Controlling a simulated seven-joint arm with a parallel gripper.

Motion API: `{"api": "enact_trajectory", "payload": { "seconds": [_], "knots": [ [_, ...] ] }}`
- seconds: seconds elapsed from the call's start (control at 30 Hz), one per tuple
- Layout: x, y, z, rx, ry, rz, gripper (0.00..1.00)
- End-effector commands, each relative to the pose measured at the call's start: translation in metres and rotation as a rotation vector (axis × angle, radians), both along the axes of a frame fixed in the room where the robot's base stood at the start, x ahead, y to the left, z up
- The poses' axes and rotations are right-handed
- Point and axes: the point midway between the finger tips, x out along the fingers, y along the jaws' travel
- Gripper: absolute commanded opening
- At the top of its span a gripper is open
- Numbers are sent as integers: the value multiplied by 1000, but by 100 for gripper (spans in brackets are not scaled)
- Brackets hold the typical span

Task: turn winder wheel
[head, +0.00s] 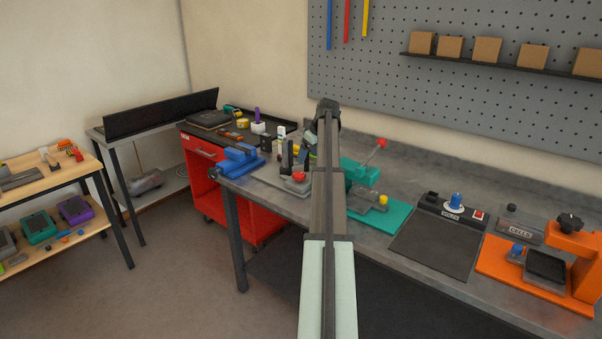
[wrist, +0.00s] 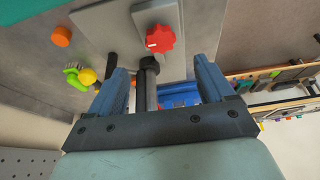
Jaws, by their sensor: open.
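A red scalloped wheel with a white mark, which looks like the winder wheel (head: 298,177), sits on a grey block on the workbench. In the wrist view the red wheel (wrist: 160,39) shows at the top, beyond the fingertips and not between them. My gripper (wrist: 160,74) is open, with its two blue fingers spread apart. A dark upright post (wrist: 149,82) shows between the fingers in that view; I cannot tell whether anything touches it. In the head view my arm reaches over the bench and hides part of this area.
A blue vise (head: 240,158) stands left of the wheel. A teal fixture (head: 395,217) with a red-tipped lever stands to the right, close to my arm. A dark mat (head: 437,244) and an orange press (head: 585,260) lie farther right. An orange cap (wrist: 61,36) lies near the wheel.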

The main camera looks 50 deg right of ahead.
Motion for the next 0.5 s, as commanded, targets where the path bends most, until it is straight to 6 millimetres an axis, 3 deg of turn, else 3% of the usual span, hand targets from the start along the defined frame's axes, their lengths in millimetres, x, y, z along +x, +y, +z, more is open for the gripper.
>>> {"api": "enact_trajectory", "payload": {
  "seconds": [0.2, 0.5],
  "knots": [
    [16, 0, -38, 2, 2, 1, 82],
    [32, -1, -78, 1, 1, 0, 82]
  ]
}}
